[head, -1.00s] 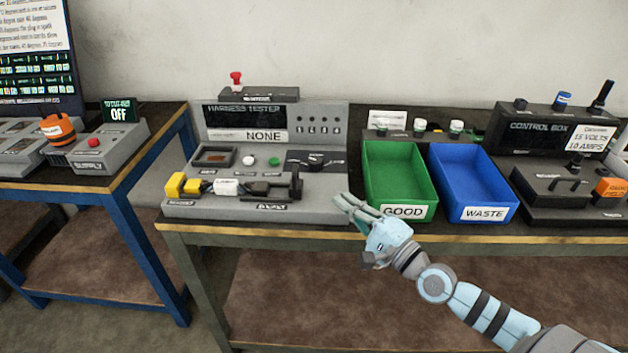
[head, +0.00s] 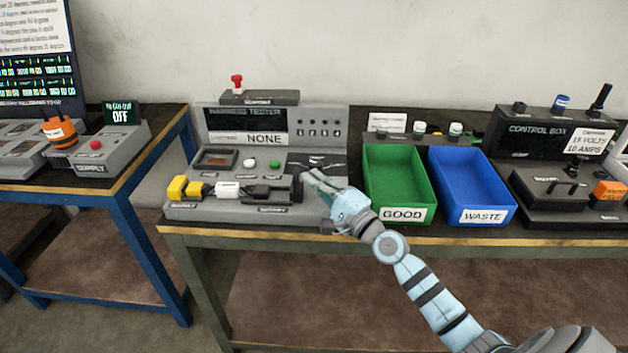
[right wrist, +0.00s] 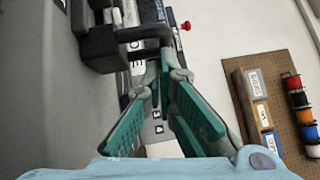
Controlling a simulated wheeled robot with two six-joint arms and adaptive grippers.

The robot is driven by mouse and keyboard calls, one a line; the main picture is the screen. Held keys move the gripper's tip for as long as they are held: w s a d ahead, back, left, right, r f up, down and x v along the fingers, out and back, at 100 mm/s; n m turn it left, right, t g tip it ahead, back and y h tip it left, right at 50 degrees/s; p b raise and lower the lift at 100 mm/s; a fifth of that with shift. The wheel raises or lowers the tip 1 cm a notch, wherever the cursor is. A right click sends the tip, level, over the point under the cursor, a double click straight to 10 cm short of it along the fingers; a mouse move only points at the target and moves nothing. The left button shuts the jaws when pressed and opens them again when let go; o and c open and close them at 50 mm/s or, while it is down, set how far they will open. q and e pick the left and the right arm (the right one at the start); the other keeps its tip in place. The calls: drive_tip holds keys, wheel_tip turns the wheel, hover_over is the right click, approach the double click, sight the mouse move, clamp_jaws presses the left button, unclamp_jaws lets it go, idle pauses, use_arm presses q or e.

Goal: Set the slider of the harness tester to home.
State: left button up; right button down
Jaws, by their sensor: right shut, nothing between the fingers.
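The grey harness tester (head: 325,122) stands on the middle bench, its label reading NONE. A black upright block (head: 297,188), which looks like the slider, stands at the right end of its lower front part. A yellow and white connector row (head: 200,188) lies to the left of the block. My right gripper (head: 310,178) is shut and empty, its fingertips just right of the block; I cannot tell whether they touch it. In the right wrist view the teal fingers (right wrist: 161,72) point at the tester's dark parts (right wrist: 105,40). My left gripper is not in view.
A green GOOD bin (head: 397,215) and a blue WASTE bin (head: 486,216) stand right of the tester, close to my right arm. A black control box (head: 530,140) is further right. A red knob (head: 237,79) stands on top of the tester.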

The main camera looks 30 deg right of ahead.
drive_tip(key=w+a, duration=0.1)
drive_tip(key=a, duration=0.1)
drive_tip(key=w+a, duration=0.1)
drive_tip(key=w+a+p, duration=0.1)
drive_tip(key=a, duration=0.1)
drive_tip(key=shift+w+a, duration=0.25)
drive_tip(key=shift+a, duration=0.05)
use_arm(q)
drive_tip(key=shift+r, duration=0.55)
